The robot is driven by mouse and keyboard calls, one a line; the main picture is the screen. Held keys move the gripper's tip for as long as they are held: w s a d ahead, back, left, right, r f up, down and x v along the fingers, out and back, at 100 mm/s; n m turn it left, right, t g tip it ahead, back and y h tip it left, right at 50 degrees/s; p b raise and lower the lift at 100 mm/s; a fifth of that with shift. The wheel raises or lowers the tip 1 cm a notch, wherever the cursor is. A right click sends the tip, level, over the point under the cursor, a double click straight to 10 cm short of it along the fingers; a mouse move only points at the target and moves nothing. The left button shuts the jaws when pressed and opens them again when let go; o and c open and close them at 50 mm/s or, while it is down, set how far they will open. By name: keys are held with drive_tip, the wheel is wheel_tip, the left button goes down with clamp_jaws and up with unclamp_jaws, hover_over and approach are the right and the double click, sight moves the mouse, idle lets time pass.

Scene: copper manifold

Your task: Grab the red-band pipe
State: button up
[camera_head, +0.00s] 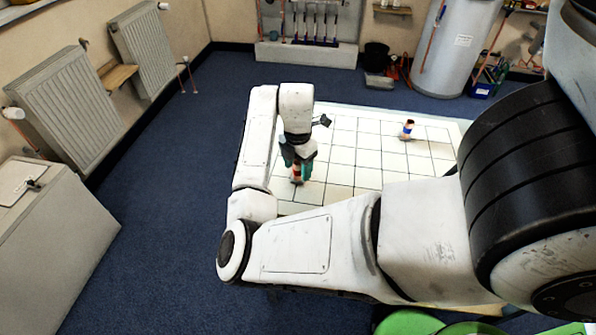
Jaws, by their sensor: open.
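A short copper-coloured pipe with a red band (296,170) stands on the white tiled table top (345,155), towards its left side. My gripper (297,176) is over this pipe, pointing down, with its green fingers on either side of it. The fingers are open; I cannot tell whether either touches the pipe. The pipe's upper end is hidden by the gripper. A second short pipe with a blue band (407,130) stands apart on the right of the table top.
My arm crosses the front and hides the table's near edge. Tiles between the two pipes are clear. White radiators (62,108) and a white cabinet (45,240) stand at the left. A grey cylinder tank (455,45) and a black bucket (376,57) stand behind the table.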

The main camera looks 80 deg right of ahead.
wheel_tip(320, 180, down, 2)
clamp_jaws()
idle(0.6)
